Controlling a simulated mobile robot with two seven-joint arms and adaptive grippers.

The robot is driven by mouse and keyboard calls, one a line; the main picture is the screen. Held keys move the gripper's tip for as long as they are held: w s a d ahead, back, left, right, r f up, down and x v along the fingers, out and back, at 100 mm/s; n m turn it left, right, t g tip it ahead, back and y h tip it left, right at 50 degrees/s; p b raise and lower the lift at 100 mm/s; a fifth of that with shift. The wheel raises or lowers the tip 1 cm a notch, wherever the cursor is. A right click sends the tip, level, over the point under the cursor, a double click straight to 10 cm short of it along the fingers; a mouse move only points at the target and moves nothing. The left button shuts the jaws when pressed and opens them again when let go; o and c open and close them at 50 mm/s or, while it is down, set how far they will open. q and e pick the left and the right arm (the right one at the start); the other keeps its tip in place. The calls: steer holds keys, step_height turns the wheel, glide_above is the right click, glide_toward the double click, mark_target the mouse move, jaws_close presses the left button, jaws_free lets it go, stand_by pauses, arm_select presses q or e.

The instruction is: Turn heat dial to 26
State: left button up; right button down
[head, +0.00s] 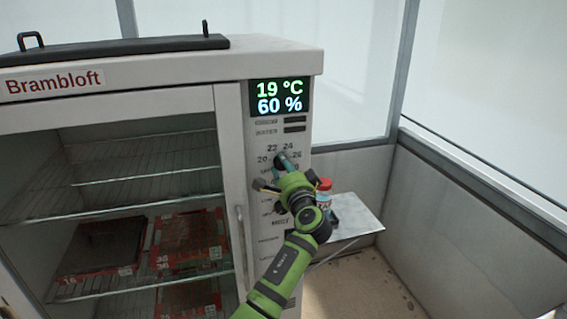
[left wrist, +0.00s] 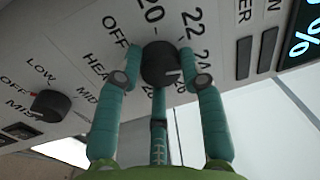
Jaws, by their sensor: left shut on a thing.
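The heat dial (left wrist: 160,63) is a round black knob on the cabinet's white control panel, with OFF, 20, 22 and 24 printed around it. My left gripper (left wrist: 160,68) is shut on it, one teal finger on each side. A pale mark on the knob points toward the right finger; the number it meets is hidden. In the head view my left gripper (head: 284,162) covers most of the dial, below the 22 and 24 marks. The display (head: 280,97) reads 19 °C and 60 %. My right gripper is not in view.
The mist dial (left wrist: 50,105) sits beside the heat dial in the left wrist view. The cabinet (head: 228,150) has a vertical door handle (head: 241,228) left of the panel. A metal side shelf (head: 355,218) holds a red-capped bottle (head: 325,187) close behind my left arm.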

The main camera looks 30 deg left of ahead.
arm_select(q)
steer(key=shift+r+m+t+h+p, duration=0.1)
steer(key=shift+m+t+h+p, duration=0.2)
steer(key=shift+m+p, duration=2.1)
steer(key=shift+r+m+t+h+p, duration=0.15)
steer(key=shift+m+h+p, duration=0.5)
steer(key=shift+m, duration=3.25)
steer(key=shift+f+y, duration=0.1)
steer(key=shift+y, duration=0.15)
steer(key=shift+f, duration=0.1)
steer(key=o, duration=1.1)
steer(key=shift+o, duration=0.2)
steer(key=shift+f, duration=0.15)
steer(key=v, duration=1.2)
